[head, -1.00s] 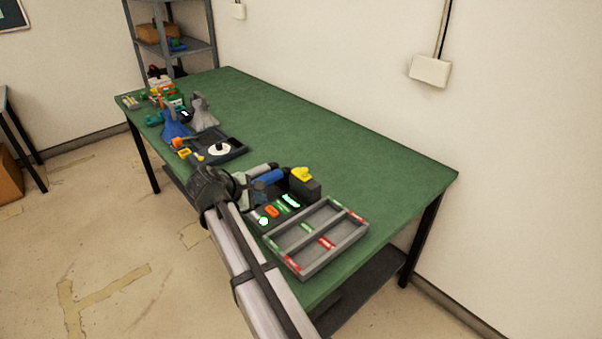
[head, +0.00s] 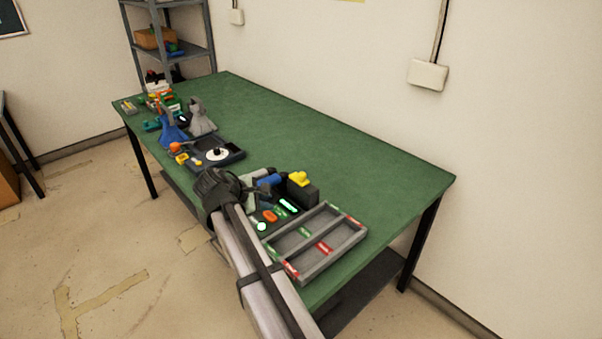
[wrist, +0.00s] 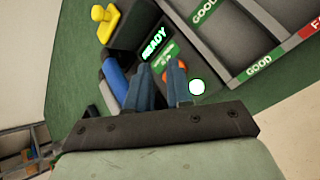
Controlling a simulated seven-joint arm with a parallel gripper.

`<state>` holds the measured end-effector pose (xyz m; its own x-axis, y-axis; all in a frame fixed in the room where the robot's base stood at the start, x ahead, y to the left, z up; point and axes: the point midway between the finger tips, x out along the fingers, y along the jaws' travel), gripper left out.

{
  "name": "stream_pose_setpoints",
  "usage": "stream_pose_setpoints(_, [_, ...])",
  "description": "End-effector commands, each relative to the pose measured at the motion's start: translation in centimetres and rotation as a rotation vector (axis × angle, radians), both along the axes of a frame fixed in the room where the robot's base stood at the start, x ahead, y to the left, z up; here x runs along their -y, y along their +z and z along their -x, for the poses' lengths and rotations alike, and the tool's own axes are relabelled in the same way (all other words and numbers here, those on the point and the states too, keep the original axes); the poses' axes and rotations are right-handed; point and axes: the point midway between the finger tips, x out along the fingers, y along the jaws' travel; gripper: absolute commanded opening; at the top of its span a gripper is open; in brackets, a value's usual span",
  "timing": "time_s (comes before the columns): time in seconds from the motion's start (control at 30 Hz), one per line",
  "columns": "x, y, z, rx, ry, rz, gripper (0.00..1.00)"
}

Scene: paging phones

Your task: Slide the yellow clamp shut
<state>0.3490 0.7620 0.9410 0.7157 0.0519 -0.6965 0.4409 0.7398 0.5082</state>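The yellow clamp (head: 299,179) sits on top of a dark block at the back of a black test fixture. It also shows at the upper left of the wrist view (wrist: 105,24), as a yellow plate with a round knob. My gripper (wrist: 161,68) is over the front part of the fixture, apart from the clamp. Its two blue-grey fingers have a narrow gap between them and hold nothing that I can see. In the head view my wrist hides part of the fixture. A blue cylinder (wrist: 115,78) lies in the fixture left of the fingers.
The fixture has a lit READY display (wrist: 154,43), an orange button (head: 270,216) and a white lit button (wrist: 196,87). A grey divided tray (head: 335,255) with GOOD labels stands to the right. Tools and a reel fixture (head: 235,158) stand to the left. The table's back is clear.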

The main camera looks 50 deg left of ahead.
Motion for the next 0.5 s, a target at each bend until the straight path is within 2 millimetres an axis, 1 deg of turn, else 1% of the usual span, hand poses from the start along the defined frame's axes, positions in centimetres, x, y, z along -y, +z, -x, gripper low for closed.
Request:
stream_pose_setpoints(0.03, [0.7,0.5,-1.7,0.002,-0.022,-0.005,0.26])
stream_pose_setpoints(0.07, [1.1,0.9,-2.8,0.003,-0.037,-0.011,0.29])
stream_pose_setpoints(0.17, [1.9,2.9,-7.2,0.009,-0.092,-0.033,0.38])
stream_pose_setpoints(0.2, [2.0,3.9,-9.2,0.012,-0.115,-0.043,0.42])
stream_pose_setpoints(0.27, [2.2,5.5,-12.1,0.017,-0.148,-0.060,0.48])
stream_pose_setpoints(0.3, [2.2,6.6,-13.9,0.016,-0.169,-0.072,0.52])
stream_pose_setpoints(0.37, [2.1,8.2,-16.7,0.004,-0.198,-0.094,0.52])
stream_pose_setpoints(0.4, [1.9,9.1,-18.4,-0.013,-0.217,-0.112,0.52])
stream_pose_setpoints(0.5, [1.3,11.6,-22.3,-0.083,-0.266,-0.156,0.52])
